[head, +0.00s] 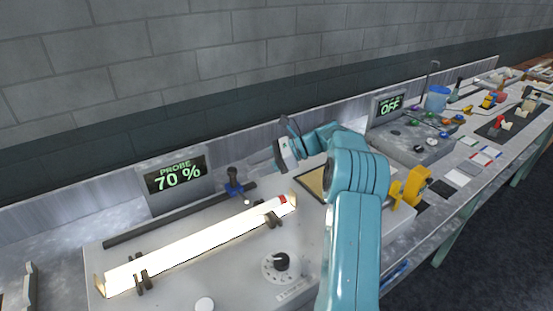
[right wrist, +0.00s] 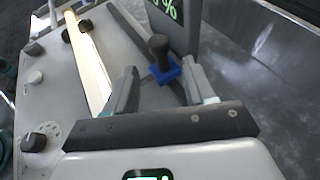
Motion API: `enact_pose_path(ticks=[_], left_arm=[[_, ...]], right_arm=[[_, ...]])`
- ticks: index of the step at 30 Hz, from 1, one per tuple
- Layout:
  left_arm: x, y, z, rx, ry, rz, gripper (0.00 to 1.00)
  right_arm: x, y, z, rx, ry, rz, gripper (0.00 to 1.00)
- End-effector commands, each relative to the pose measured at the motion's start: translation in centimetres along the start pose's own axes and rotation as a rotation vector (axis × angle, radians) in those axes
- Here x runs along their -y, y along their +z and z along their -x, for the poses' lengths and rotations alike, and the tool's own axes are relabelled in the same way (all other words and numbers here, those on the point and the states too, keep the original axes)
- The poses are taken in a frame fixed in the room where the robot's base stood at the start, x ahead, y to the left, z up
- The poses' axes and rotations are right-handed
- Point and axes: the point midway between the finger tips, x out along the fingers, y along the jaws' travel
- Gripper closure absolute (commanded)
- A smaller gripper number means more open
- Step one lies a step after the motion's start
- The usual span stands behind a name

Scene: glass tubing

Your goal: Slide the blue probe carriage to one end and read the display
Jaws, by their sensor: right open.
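The blue probe carriage (head: 234,188) with its upright black knob sits on a dark rail behind the glowing white tube (head: 200,245), right of the rail's middle. The display (head: 178,179) behind the rail reads "PROBE 70 %". My right gripper (head: 284,152) is to the right of the carriage and above the bench. In the right wrist view its fingers are open and empty, with the carriage (right wrist: 166,72) and knob (right wrist: 158,46) beyond and between the fingertips, not visibly touched. My left gripper is not in view.
A black dial (head: 281,262) stands in front of the tube. Black clamps (head: 272,219) hold the tube near both ends. To the right are a yellow part (head: 411,187), a grey unit with a display (head: 390,105) reading "OFF", and a blue cup (head: 437,98).

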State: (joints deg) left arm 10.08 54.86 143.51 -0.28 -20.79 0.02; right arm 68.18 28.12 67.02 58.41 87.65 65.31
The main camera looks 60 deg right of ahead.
Motion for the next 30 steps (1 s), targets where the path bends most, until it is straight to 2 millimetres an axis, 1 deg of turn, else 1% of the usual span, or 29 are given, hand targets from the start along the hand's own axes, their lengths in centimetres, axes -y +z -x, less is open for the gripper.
enact_pose_path(ticks=[1,3,6,10,15,30], left_arm=[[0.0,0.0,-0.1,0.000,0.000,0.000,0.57],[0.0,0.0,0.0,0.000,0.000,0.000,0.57],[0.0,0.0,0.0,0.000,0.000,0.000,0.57],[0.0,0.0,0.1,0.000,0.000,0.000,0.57],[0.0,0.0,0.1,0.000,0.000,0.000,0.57],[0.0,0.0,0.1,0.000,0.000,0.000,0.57]], right_arm=[[0.1,-0.1,1.4,-0.002,-0.004,0.000,0.46],[0.1,-0.1,3.0,-0.002,-0.004,0.000,0.46],[0.0,-0.1,4.8,-0.002,-0.001,0.000,0.46],[0.0,0.0,6.2,-0.001,-0.001,0.000,0.46],[0.0,0.0,6.8,0.000,0.002,-0.001,0.46],[0.0,0.0,6.8,0.000,0.002,-0.001,0.46]])
